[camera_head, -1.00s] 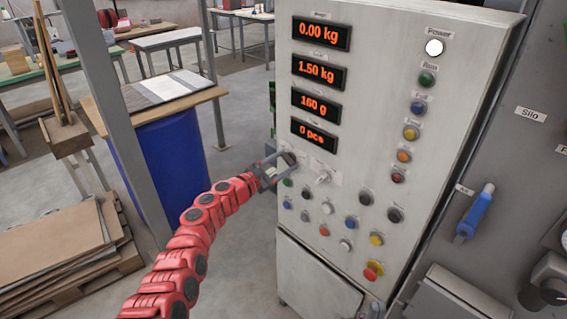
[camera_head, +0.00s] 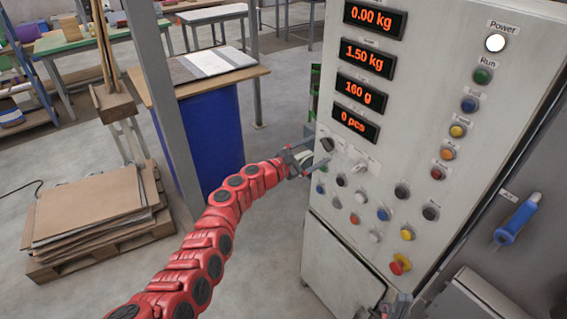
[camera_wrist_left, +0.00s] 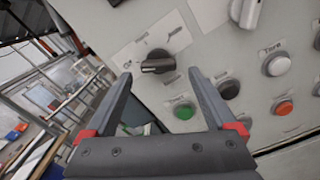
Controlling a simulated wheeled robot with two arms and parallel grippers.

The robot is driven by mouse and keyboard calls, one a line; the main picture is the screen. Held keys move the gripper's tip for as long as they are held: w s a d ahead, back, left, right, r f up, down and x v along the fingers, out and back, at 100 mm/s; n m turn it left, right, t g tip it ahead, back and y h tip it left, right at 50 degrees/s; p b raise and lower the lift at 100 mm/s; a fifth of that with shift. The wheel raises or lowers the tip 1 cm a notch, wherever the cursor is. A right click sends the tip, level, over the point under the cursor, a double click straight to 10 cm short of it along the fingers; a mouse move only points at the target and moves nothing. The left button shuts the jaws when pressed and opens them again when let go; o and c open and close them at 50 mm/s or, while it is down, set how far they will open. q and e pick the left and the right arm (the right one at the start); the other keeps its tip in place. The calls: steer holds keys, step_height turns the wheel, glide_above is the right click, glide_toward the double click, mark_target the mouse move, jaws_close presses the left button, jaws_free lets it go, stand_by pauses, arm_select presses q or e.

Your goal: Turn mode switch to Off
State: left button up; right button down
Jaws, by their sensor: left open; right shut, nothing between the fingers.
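A black rotary knob, likely the mode switch (camera_head: 327,144), sits on the grey cabinet front (camera_head: 455,120) below the displays. In the left wrist view the knob (camera_wrist_left: 157,62) has small labels around it, too small to read surely. My left gripper (camera_head: 318,155) is open in front of the panel, just left of and below the knob. In the left wrist view its fingertips (camera_wrist_left: 160,76) spread either side of the knob's lower edge, with nothing held; contact cannot be told. My right gripper (camera_head: 397,303) shows partly at the bottom edge, low by the cabinet, shut and empty.
A white knob (camera_head: 359,166) is right of the black one. A green button (camera_wrist_left: 183,111) is just below it, and several other buttons lie nearby. A red emergency button (camera_head: 400,264) is lower.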

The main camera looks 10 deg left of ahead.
arm_select(q)
steer(key=p+v, duration=0.1)
steer(key=v, duration=1.4)
steer(key=shift+r, duration=0.15)
